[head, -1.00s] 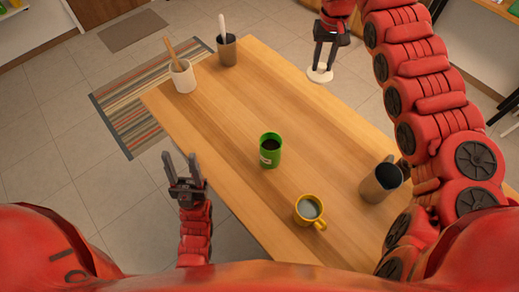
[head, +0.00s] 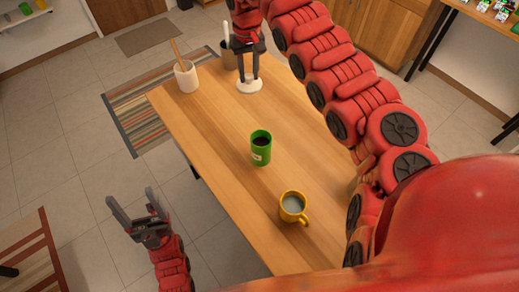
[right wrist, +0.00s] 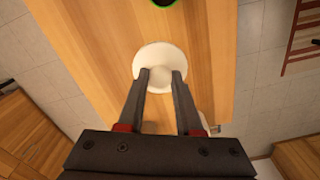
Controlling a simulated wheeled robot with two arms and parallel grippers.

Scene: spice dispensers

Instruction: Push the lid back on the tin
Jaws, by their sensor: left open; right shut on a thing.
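The green tin (head: 261,149) stands upright and open on the wooden table, with dark contents showing inside. The white round lid (head: 249,87) is held in my right gripper (head: 248,80), beyond the tin toward the far end of the table. In the right wrist view the lid (right wrist: 161,64) sits between the two fingertips, which are shut on its raised middle. The tin's green rim (right wrist: 165,2) just shows at the top edge of that view. My left gripper (head: 133,212) is open and empty, off the table's left side.
A yellow mug (head: 292,208) with pale liquid stands nearer me than the tin. At the far end stand a white crock (head: 187,77) with a wooden utensil and a dark cup (head: 229,60) with a white-handled one. The table (head: 215,130) is clear left of the tin.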

